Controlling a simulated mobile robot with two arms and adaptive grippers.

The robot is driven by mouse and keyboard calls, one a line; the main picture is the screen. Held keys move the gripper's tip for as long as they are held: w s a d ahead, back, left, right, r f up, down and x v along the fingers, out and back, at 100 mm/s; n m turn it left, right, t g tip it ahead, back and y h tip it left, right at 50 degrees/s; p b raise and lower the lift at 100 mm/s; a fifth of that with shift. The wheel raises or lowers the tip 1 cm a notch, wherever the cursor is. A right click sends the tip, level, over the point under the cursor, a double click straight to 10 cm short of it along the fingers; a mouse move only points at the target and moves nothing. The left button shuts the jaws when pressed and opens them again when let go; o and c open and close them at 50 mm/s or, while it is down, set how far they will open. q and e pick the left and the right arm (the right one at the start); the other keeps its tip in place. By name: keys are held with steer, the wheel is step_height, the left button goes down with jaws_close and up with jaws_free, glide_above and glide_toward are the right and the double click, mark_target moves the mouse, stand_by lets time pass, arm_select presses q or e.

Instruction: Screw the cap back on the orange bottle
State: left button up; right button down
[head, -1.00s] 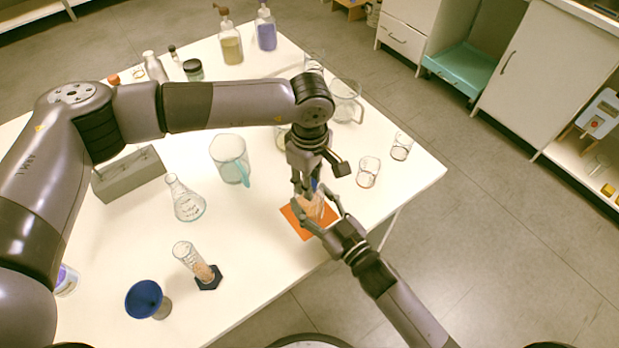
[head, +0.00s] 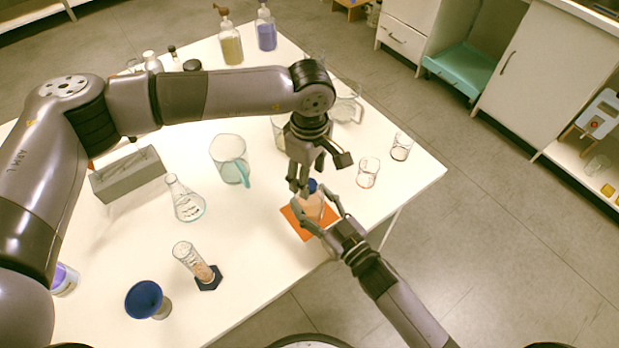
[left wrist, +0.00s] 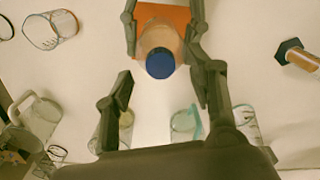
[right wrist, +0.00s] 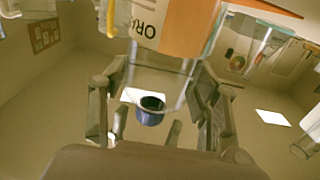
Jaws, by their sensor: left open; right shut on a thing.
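The orange bottle (head: 313,208) is clear glass with an orange label and stands upright on an orange mat (head: 290,215). My right gripper (head: 311,201) is shut around its body. The blue cap (head: 312,185) sits at the bottle's top; it also shows in the left wrist view (left wrist: 160,63) and, beyond the glass, in the right wrist view (right wrist: 150,112). I cannot tell how tightly it is seated. My left gripper (head: 304,182) is open and empty, pointing down just above the cap. In the left wrist view its fingers are apart, with the cap beyond them.
A pitcher (head: 230,158), a flask (head: 186,200) and a cylinder (head: 195,262) stand left on the white table. A blue funnel (head: 145,298) is at front left. Two small beakers (head: 368,172) (head: 401,147) stand right, near the table edge.

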arm_select(q)
step_height(320, 180, up, 10)
steer(key=shift+f, duration=0.2)
arm_select(e)
steer(key=shift+c, duration=2.4)
jaws_free()
steer(key=v, duration=1.2)
